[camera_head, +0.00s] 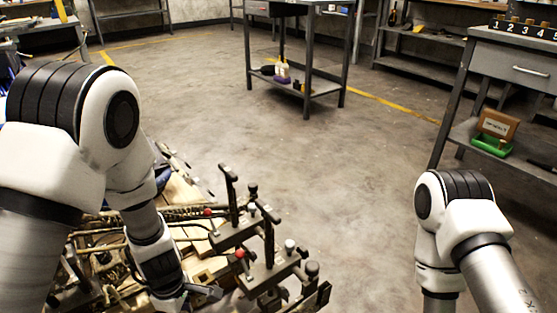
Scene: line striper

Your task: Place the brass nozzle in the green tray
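A small green tray (490,146) sits on the lower shelf of the grey workbench at the right, beside a brown box with a pale label. It is far from both arms. I cannot pick out the brass nozzle; the cluttered machine at the lower left has several brass-toned parts too small to tell apart. My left gripper (190,294) is low over this machine at the bottom edge, partly cut off, and its opening is unclear. My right arm comes in at the lower right, and its gripper is out of the frame.
The line-striping machine (262,270) with upright levers and red knobs fills the lower left. A grey cart (310,91) with bottles stands at the back. The brown box (497,124) is on the right workbench's shelf (535,172). The concrete floor between is clear.

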